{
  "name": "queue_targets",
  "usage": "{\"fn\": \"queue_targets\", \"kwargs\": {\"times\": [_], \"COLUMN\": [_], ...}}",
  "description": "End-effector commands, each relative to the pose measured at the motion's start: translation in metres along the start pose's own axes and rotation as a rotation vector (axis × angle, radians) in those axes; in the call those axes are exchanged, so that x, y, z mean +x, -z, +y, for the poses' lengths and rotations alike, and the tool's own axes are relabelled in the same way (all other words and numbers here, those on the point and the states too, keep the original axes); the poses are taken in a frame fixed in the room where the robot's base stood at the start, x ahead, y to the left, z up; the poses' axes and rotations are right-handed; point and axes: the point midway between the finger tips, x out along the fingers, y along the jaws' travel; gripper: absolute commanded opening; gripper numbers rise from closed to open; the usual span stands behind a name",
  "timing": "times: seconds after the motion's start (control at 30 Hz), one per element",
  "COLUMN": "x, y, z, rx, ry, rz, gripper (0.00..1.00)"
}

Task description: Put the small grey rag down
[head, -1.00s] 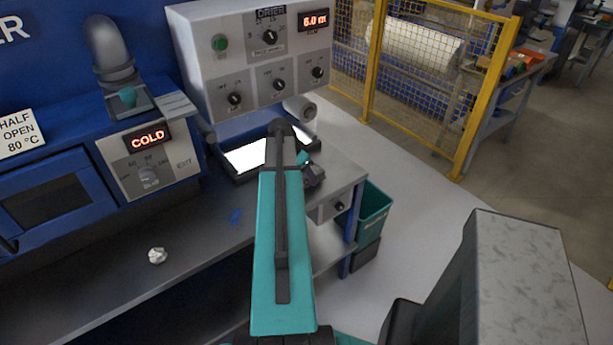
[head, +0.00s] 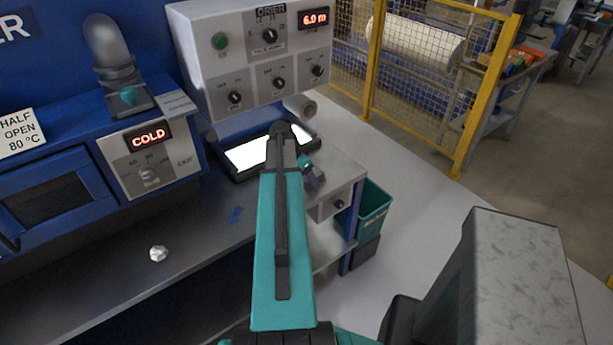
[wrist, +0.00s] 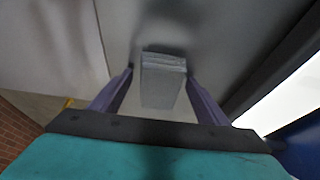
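The small grey rag (wrist: 162,82) shows in the wrist view as a folded, block-like grey piece between the two purple fingers of my gripper (wrist: 160,76). The fingers stand close to its two sides and appear shut on it. A grey surface with a soft dark shadow lies behind the rag. I cannot tell whether the rag touches that surface. In the head view my gripper (head: 314,176) is over the right end of the grey counter (head: 333,172), partly behind my own arm. The rag cannot be made out there.
A black tray with a bright white panel (head: 250,154) lies left of my gripper, under the grey dryer panel (head: 255,60).

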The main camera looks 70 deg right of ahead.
Motion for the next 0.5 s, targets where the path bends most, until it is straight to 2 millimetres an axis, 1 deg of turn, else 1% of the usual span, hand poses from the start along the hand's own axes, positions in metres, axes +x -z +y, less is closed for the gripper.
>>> {"fn": "queue_targets", "kwargs": {"times": [0.33, 0.5], "x": [-0.004, -0.016], "y": [0.001, 0.001], "z": [0.000, 0.000], "rx": [0.000, 0.000], "ry": [0.001, 0.001], "rz": [0.000, 0.001], "gripper": [0.69, 0.69]}}
